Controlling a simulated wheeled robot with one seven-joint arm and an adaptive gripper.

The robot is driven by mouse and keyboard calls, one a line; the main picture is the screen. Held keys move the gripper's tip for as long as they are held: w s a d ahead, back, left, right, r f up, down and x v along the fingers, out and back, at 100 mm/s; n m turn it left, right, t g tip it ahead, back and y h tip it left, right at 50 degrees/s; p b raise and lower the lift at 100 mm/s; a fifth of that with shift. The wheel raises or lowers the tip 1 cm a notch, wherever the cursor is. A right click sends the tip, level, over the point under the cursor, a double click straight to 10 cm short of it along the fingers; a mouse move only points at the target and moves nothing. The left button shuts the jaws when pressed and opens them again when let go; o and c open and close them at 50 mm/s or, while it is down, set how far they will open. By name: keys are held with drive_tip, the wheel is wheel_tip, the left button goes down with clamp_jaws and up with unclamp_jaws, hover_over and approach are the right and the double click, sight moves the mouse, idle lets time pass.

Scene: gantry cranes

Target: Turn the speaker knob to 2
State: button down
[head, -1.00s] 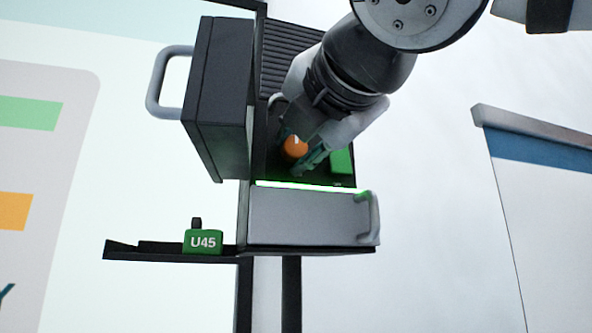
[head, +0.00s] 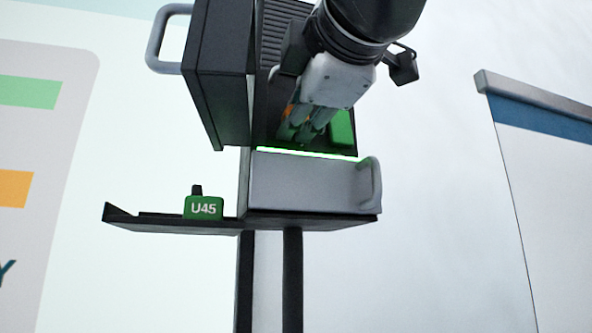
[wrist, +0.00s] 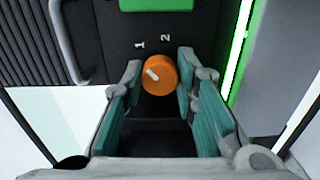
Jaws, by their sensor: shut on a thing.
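The orange knob (wrist: 160,80) is on a dark panel in the wrist view. Its white pointer line tilts to the upper left, on the side of the printed "1" (wrist: 140,45). The printed "2" (wrist: 165,38) is above the knob, right of the "1". My gripper (wrist: 159,71) has its teal-padded fingers on the knob's left and right sides and is shut on it. In the head view my gripper (head: 303,130) hides most of the knob; only an orange sliver (head: 289,111) shows at its left.
A green block (head: 342,130) is right of my fingers on the panel. A lit green strip (head: 305,153) runs along the panel's edge, above a grey drawer-like box (head: 305,185). A dark case (head: 222,85) stands close on the left. A green U45 tag (head: 203,208) sits on the shelf.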

drive_tip(key=m+b, duration=0.1)
drive_tip(key=m, duration=0.4)
drive_tip(key=shift+f+m+b, duration=0.15)
drive_tip(key=shift+m+b, duration=0.15)
drive_tip(key=shift+m, duration=0.1)
drive_tip(key=m+b, duration=0.1)
drive_tip(key=m, duration=0.3)
drive_tip(key=shift+m, duration=0.3)
drive_tip(key=c, duration=1.3)
unclamp_jaws()
drive_tip(key=v, duration=1.2)
